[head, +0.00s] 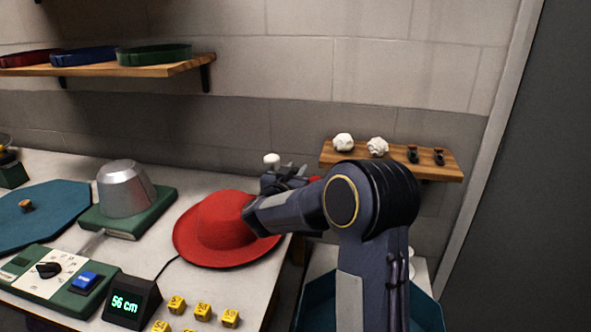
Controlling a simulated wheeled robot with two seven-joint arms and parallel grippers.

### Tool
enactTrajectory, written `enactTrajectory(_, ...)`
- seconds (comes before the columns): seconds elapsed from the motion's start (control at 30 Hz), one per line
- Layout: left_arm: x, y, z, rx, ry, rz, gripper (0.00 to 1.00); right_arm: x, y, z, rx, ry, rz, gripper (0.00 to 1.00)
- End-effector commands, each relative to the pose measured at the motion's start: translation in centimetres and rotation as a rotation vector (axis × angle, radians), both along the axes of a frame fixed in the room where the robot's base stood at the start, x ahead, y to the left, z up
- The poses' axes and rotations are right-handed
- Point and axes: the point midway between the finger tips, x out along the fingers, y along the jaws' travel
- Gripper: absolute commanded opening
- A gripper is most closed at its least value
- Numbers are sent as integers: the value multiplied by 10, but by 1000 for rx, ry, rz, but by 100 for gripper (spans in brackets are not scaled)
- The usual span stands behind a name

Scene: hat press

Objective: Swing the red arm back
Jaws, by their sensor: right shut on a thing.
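My right gripper (283,176) is at the back right corner of the table, just beyond the red hat. It is shut, and my wrist hides most of what it holds. A small piece of the red arm (314,179) shows right behind the gripper. A white knob (272,160) stands up just behind the fingers. The rest of the red arm is hidden by my gripper and forearm. The wide-brimmed red hat (215,222) lies on the table below and left of the gripper, its right side partly covered by my wrist. My left gripper is not in view.
A metal hat block (125,190) on a green base, a teal board (40,215), a green control box (50,278) and a "56 cm" display (130,303) occupy the table. Several yellow cubes (203,311) lie in front. A small wall shelf (440,170) is close behind my right arm.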

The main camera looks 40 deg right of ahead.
Motion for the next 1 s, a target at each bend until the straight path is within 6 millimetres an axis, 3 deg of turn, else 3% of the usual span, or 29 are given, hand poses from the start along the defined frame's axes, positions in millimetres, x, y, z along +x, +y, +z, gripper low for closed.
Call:
enactTrajectory(0.03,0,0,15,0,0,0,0,4,0,6,-1,3,-38,0)
enactTrajectory(0.1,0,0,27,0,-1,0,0,7,-3,8,-1,3,-108,0)
enactTrajectory(0.3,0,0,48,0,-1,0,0,13,-10,6,-3,-1,-286,0)
enactTrajectory(0.77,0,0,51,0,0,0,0,14,-14,2,-2,-1,-356,0)
enactTrajectory(0.8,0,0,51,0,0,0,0,14,-14,2,-2,-1,-356,30)
enactTrajectory(0.9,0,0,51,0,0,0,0,14,-14,1,-1,-1,-356,43)
enactTrajectory(1.0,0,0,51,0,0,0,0,14,-13,1,-1,-1,-356,45)
